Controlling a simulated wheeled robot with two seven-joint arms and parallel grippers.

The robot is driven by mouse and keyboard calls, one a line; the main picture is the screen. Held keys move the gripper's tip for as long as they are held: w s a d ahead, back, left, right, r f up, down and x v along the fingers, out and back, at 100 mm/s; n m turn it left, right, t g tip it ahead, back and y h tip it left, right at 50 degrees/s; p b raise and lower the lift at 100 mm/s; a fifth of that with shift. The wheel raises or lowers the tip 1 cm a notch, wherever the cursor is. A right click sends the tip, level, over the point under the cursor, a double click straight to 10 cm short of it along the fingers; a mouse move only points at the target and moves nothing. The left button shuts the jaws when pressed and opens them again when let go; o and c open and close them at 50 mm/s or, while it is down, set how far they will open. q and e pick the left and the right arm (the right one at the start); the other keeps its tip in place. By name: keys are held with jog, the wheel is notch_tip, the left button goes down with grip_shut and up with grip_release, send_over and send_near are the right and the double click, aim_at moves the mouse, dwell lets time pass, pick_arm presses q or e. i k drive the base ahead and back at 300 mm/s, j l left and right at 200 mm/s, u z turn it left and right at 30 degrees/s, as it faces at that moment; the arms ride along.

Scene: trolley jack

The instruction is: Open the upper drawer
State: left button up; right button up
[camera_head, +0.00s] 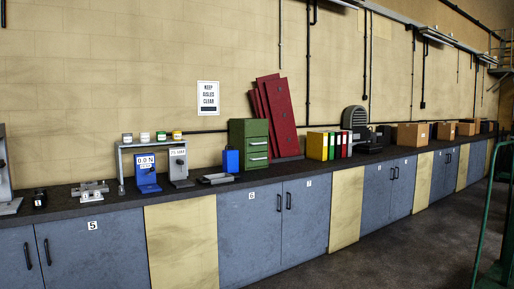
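A small green drawer cabinet (236,140) stands on the dark worktop near the middle of the head view. Its front faces right of the camera and carries two pale handles, one above the other. The upper drawer (257,134) looks shut, with the upper handle (258,143) low on its front. The lower handle (258,158) sits just below, near the worktop. Neither of my grippers is in view.
A blue box (230,160) stands close in front of the cabinet's left side, and a shallow grey tray (216,178) lies before it. Red panels (280,115) lean behind. Coloured binders (318,146) stand to the right. A green metal frame (489,225) rises at far right; grey floor (400,255) is clear.

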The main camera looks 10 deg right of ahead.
aim_at(251, 144)
jog(key=i+j+u, duration=0.4)
jog(key=i, duration=0.3)
jog(key=i+j+u, duration=0.2)
jog(key=i, duration=0.65)
jog(key=i+j+z, duration=0.15)
jog(key=i, duration=0.9)
jog(key=i+j+z, duration=0.15)
jog(key=i, duration=0.35)
jog(key=i+l+z, duration=0.15)
jog(key=i+z, duration=0.45)
jog(key=z, duration=0.2)
jog(key=i+z, duration=0.3)
jog(key=z, duration=0.15)
jog(key=i+j+z, duration=0.2)
jog(key=z, duration=0.2)
jog(key=i+l+z, duration=0.1)
jog(key=i+z, duration=0.2)
jog(key=i, duration=0.2)
jog(key=i+z, duration=0.3)
jog(key=i, duration=0.2)
jog(key=i+l+u, duration=0.15)
jog(key=i, duration=0.3)
jog(key=i+l+u, duration=0.15)
jog(key=i, duration=0.25)
